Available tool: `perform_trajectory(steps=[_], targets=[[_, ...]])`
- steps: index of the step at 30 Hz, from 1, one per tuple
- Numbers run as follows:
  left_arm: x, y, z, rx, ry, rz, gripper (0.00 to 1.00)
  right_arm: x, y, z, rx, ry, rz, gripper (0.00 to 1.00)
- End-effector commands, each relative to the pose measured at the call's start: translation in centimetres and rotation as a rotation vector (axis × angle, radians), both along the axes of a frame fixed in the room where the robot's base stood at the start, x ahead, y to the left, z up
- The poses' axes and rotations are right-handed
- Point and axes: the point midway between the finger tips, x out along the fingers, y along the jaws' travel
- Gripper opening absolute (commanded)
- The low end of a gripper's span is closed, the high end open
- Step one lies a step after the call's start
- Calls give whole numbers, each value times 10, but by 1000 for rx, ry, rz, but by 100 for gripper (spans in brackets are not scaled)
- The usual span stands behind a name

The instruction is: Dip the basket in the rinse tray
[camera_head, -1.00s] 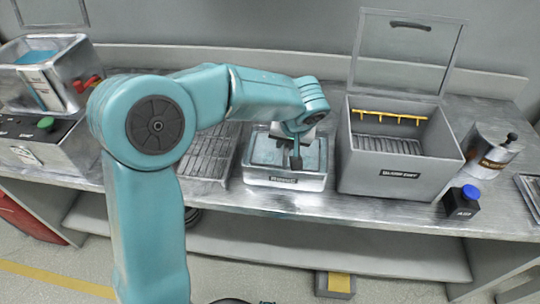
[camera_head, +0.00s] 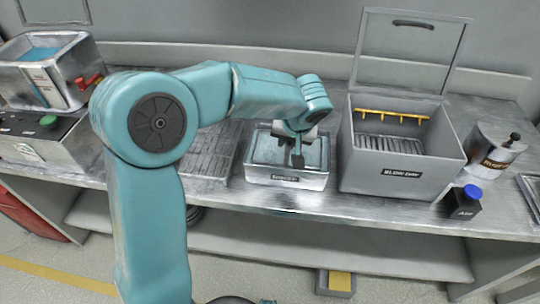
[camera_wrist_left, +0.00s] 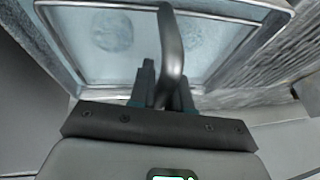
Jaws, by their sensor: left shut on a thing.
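The rinse tray (camera_head: 285,180) is a metal, open-topped tray with a label on its front, in the middle of the bench. My left gripper (camera_head: 300,140) is above it, pointing down. In the left wrist view my left gripper (camera_wrist_left: 160,88) is shut on a dark curved handle (camera_wrist_left: 172,45), which I take for the basket's. The handle reaches over the tray's interior. The basket's body cannot be made out, so I cannot tell how deep it sits. The tray's pale rim (camera_wrist_left: 58,45) shows around it. My right gripper is out of view.
A grey bin (camera_head: 400,172) with a raised clear lid and yellow rack stands right of the tray. A drain grid (camera_head: 205,150) lies left of it, partly behind my arm. A metal canister (camera_head: 493,152) and a blue-capped bottle (camera_head: 464,202) stand further right. A metal bath (camera_head: 45,75) is far left.

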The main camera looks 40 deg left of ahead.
Motion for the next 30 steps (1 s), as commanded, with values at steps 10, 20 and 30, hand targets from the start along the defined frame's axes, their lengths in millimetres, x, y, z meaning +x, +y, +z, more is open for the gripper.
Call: perform_trajectory(steps=[10,20,30], targets=[[1,0,24,0,-2,0,0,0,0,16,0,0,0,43],[1,0,49,0,-3,0,0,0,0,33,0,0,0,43],[1,0,74,0,-4,0,0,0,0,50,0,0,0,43]])
